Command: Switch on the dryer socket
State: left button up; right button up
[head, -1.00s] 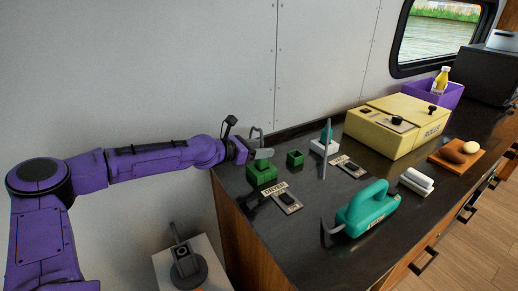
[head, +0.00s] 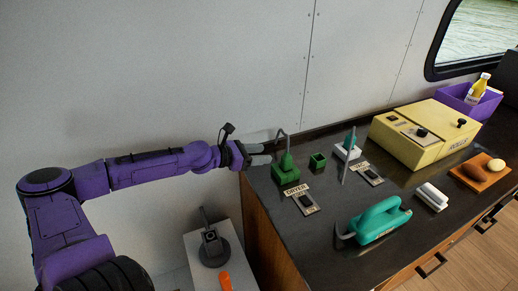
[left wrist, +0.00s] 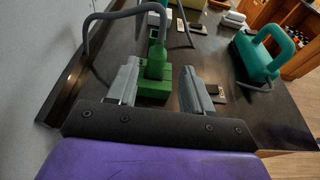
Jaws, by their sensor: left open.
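The dryer switch plate (head: 304,200), with a DRYER label and a dark switch, lies flat on the dark counter near its left end. Whether the switch is on or off is too small to tell. Behind it a green plug (head: 287,161) with a grey cable stands upright in a green socket block (head: 291,176). My left gripper (head: 267,154) is open and empty, just left of the plug. In the left wrist view the plug (left wrist: 156,60) shows between and beyond the fingers, and the right finger partly hides the switch plate (left wrist: 216,94). My right gripper is not in view.
A small green box (head: 318,160), a white block with a green plug (head: 347,151) and a second switch plate (head: 369,174) are nearby. A teal iron (head: 378,220) stands in front. A yellow case (head: 425,135) is further right. The wall runs close behind.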

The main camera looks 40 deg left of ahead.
aim_at(305, 201)
jog(key=k, duration=1)
